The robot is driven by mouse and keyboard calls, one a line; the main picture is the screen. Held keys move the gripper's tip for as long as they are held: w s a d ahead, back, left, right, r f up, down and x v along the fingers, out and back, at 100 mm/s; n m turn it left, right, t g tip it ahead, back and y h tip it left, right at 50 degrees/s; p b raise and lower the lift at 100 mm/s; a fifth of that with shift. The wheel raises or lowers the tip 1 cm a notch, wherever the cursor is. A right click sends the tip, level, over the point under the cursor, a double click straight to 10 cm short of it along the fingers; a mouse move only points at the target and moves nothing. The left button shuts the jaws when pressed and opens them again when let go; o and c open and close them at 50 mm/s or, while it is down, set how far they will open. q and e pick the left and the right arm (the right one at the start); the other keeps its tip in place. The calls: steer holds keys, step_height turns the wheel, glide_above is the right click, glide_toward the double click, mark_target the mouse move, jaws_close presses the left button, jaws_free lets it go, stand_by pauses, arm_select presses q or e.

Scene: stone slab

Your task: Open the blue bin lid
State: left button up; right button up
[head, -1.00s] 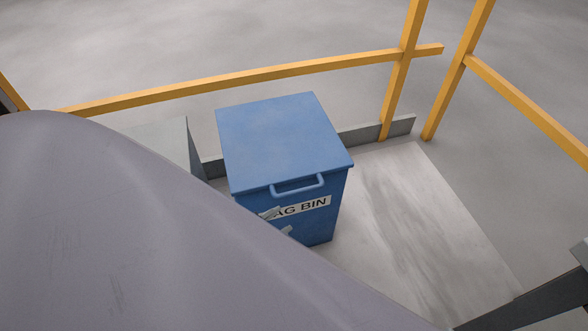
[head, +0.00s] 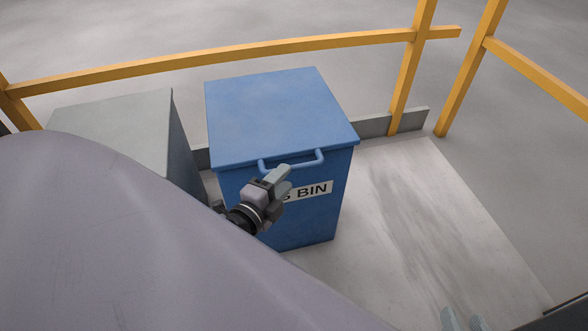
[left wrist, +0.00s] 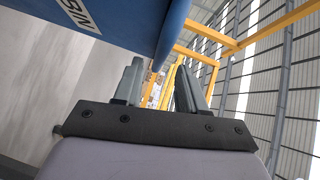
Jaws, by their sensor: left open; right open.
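The blue bin (head: 290,215) stands upright on the slab with its flat lid (head: 275,112) down. A blue bar handle (head: 293,164) sticks out from the lid's front edge. My left gripper (head: 283,178) is just in front of and below the handle, open, with nothing between its fingers. It partly hides the handle and the white label (head: 312,190). In the left wrist view the open fingers (left wrist: 160,78) point toward the blue lid edge (left wrist: 172,32); contact cannot be told. My right gripper (head: 463,320) shows only its fingertips at the bottom edge, open and empty.
A grey box (head: 115,125) stands close to the bin's left. Yellow railings (head: 230,62) run behind and to the right, with a low grey kerb (head: 375,128) behind the bin. The pale slab (head: 410,210) right of the bin is clear.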

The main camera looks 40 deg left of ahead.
mark_target(294, 166)
arm_select(q)
steer(key=shift+w+a+f, duration=0.1)
steer(key=shift+w+f, duration=0.1)
steer(key=shift+w, duration=1.2)
steer(key=shift+w+a+f, duration=0.1)
steer(key=shift+w+f, duration=0.1)
steer(key=shift+w, duration=1.2)
jaws_close()
